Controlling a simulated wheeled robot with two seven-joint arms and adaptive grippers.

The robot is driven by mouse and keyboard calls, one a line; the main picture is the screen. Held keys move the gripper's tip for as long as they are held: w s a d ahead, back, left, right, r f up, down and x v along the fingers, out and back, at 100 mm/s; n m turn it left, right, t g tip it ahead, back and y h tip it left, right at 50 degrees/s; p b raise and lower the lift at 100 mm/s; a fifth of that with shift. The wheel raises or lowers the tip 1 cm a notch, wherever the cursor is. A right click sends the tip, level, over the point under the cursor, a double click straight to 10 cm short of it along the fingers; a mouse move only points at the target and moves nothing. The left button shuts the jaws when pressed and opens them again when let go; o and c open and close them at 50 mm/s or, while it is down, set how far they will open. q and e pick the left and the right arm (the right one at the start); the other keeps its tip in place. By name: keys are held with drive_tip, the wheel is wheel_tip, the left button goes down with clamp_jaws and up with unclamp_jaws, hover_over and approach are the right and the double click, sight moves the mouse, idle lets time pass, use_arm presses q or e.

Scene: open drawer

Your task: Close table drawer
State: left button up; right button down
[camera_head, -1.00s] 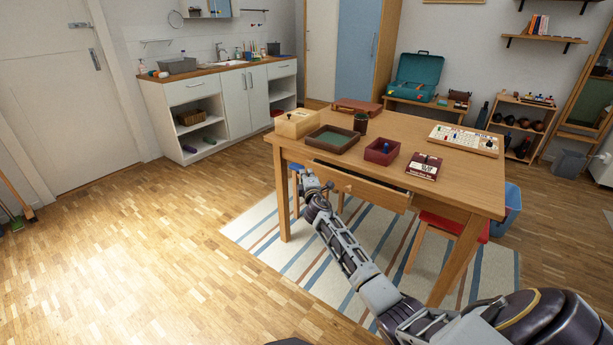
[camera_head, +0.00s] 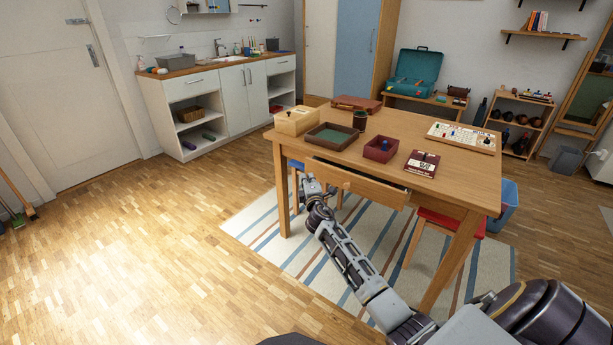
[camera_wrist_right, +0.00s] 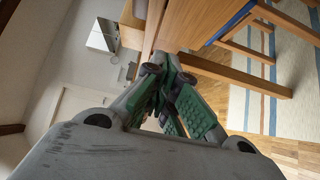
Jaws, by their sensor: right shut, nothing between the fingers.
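The wooden table (camera_head: 450,190) has a drawer (camera_head: 370,189) in its near long side. The drawer stands partly open, with a dark gap behind the top of its front. My right gripper (camera_head: 312,184) is at the left end of the drawer front, low and close to it. I cannot tell whether it touches. In the right wrist view its green-padded fingers (camera_wrist_right: 168,78) are together and empty, with wood close beyond the tips. My left gripper is not in view.
On the table are a wooden box (camera_head: 297,121), a green-lined tray (camera_head: 331,136), a dark red box (camera_head: 381,149), a small card box (camera_head: 422,164) and a white board (camera_head: 462,136). A red stool (camera_head: 440,222) is under the table.

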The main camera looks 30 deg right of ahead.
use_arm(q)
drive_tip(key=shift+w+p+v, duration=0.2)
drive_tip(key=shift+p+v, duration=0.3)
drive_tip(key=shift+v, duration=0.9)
use_arm(e)
drive_tip(key=shift+v, duration=2.55)
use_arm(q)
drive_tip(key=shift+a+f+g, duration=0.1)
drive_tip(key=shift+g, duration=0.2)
use_arm(e)
drive_tip(key=shift+w+r, duration=0.1)
